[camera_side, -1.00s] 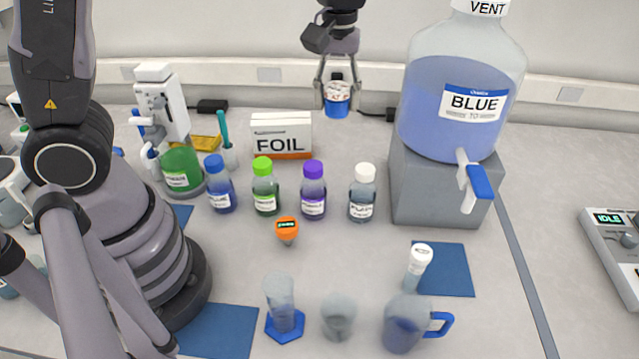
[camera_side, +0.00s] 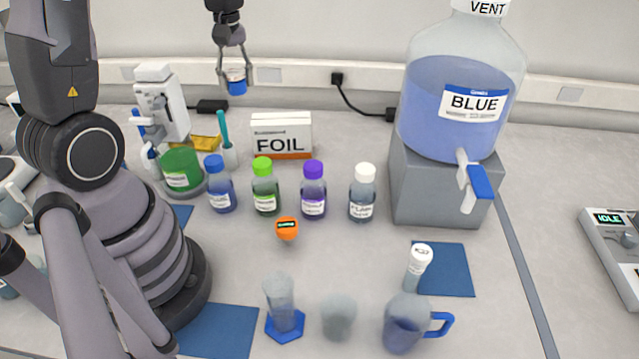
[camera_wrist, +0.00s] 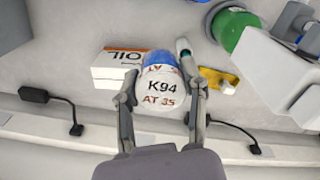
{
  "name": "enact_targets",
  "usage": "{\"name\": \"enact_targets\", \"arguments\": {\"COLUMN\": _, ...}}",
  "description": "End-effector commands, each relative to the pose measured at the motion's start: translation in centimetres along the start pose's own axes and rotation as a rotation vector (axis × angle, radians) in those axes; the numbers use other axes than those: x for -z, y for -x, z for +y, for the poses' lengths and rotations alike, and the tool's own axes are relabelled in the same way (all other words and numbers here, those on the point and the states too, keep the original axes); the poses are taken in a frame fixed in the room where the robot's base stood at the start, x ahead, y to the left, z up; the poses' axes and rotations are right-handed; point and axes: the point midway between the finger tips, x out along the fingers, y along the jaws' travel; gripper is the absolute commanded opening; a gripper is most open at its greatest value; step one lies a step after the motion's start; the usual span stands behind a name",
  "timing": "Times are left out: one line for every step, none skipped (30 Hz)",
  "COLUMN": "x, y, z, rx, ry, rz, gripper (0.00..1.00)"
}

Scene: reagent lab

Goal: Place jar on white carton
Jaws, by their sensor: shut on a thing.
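A small jar (camera_side: 236,86) with blue contents and a pale lid hangs in my gripper (camera_side: 235,78), well above the bench at the back in the side view. In the wrist view the jar (camera_wrist: 160,88) shows its white lid marked "K94 AT 35", and my gripper's fingers (camera_wrist: 159,105) close on both its sides. The white carton (camera_side: 282,135), marked "FOIL" with an orange lower band, stands on the bench below and to the right of the jar. In the wrist view the carton (camera_wrist: 116,68) lies to the left of the jar, partly hidden by the finger.
Bottles with blue (camera_side: 220,184), green (camera_side: 265,186), purple (camera_side: 313,190) and white (camera_side: 363,193) caps stand in front of the carton. A stand device (camera_side: 160,105) is left, and a large BLUE tank (camera_side: 455,105) is right. A yellow item (camera_side: 205,143) lies left of the carton.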

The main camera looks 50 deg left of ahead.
Motion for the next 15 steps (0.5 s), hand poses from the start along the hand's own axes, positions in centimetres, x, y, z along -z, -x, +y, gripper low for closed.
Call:
{"name": "enact_targets", "arguments": {"x": 0.0, "y": -0.5, "z": 0.1, "rx": 0.001, "ry": 0.000, "rz": -0.001, "gripper": 0.07}}
{"name": "enact_targets", "arguments": {"x": 0.2, "y": -0.8, "z": 0.2, "rx": 0.001, "ry": 0.000, "rz": -0.001, "gripper": 0.07}}
{"name": "enact_targets", "arguments": {"x": 0.4, "y": -1.1, "z": 0.5, "rx": 0.001, "ry": 0.000, "rz": 0.000, "gripper": 0.07}}
{"name": "enact_targets", "arguments": {"x": 0.7, "y": -1.4, "z": 0.8, "rx": 0.001, "ry": 0.000, "rz": -0.001, "gripper": 0.07}}
{"name": "enact_targets", "arguments": {"x": 1.1, "y": -1.6, "z": 1.2, "rx": 0.001, "ry": -0.001, "rz": -0.001, "gripper": 0.07}}
{"name": "enact_targets", "arguments": {"x": 1.6, "y": -2.1, "z": 1.9, "rx": 0.002, "ry": -0.001, "rz": -0.001, "gripper": 0.07}}
{"name": "enact_targets", "arguments": {"x": 2.1, "y": -2.4, "z": 2.5, "rx": 0.001, "ry": -0.001, "rz": 0.000, "gripper": 0.07}}
{"name": "enact_targets", "arguments": {"x": 2.6, "y": -2.7, "z": 3.1, "rx": 0.001, "ry": -0.001, "rz": -0.001, "gripper": 0.07}}
{"name": "enact_targets", "arguments": {"x": 3.3, "y": -3.2, "z": 3.9, "rx": 0.001, "ry": -0.001, "rz": -0.001, "gripper": 0.07}}
{"name": "enact_targets", "arguments": {"x": 3.9, "y": -3.5, "z": 4.5, "rx": 0.001, "ry": -0.001, "rz": -0.001, "gripper": 0.07}}
{"name": "enact_targets", "arguments": {"x": 4.4, "y": -3.9, "z": 5.0, "rx": 0.001, "ry": -0.001, "rz": 0.000, "gripper": 0.07}}
{"name": "enact_targets", "arguments": {"x": 5.1, "y": -4.4, "z": 5.8, "rx": 0.000, "ry": -0.001, "rz": 0.000, "gripper": 0.07}}
{"name": "enact_targets", "arguments": {"x": 5.6, "y": -4.7, "z": 6.4, "rx": 0.000, "ry": -0.001, "rz": 0.000, "gripper": 0.07}}
{"name": "enact_targets", "arguments": {"x": 6.1, "y": -5.1, "z": 7.0, "rx": 0.001, "ry": -0.001, "rz": 0.000, "gripper": 0.07}}
{"name": "enact_targets", "arguments": {"x": 6.5, "y": -6.0, "z": 7.5, "rx": 0.003, "ry": -0.001, "rz": -0.002, "gripper": 0.07}}
